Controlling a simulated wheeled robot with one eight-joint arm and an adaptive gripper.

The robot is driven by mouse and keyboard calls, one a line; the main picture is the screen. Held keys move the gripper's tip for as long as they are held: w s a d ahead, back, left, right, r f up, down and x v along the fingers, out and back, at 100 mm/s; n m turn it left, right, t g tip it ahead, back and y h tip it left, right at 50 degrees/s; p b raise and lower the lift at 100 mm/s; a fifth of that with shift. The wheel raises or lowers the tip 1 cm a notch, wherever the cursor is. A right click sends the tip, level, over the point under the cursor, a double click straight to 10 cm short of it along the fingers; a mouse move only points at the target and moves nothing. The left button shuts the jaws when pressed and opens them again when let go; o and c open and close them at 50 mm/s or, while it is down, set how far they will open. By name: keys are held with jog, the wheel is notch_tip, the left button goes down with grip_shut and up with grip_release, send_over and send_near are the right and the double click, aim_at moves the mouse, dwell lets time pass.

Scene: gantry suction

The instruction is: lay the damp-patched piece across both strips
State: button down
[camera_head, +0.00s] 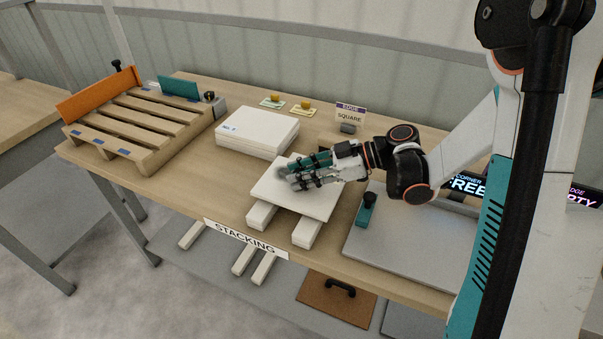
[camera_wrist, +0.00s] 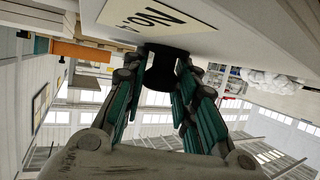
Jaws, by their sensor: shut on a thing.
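A flat white piece (camera_head: 320,204) lies across two white strips (camera_head: 262,217) and (camera_head: 306,234) on the table. Its near edge rests over both strips, whose near ends stick out. My gripper (camera_head: 294,174) is low over the piece, with its teal and grey fingers pointing left; they hide part of its top. A dim grey spot shows by the fingertips, and I cannot tell whether it is a damp patch. In the wrist view my fingers (camera_wrist: 161,95) close around a black cylindrical thing (camera_wrist: 162,68), below a pale surface with a partly visible label.
A white stack (camera_head: 257,130) stands just left of the piece. A slatted pallet (camera_head: 150,118) with orange and teal boards is at the far left. A teal block with a black knob (camera_head: 367,205) and a grey plate (camera_head: 405,245) lie to the right.

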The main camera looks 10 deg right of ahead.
jog(key=shift+f+b, duration=0.45)
jog(key=c, duration=1.2)
grip_release()
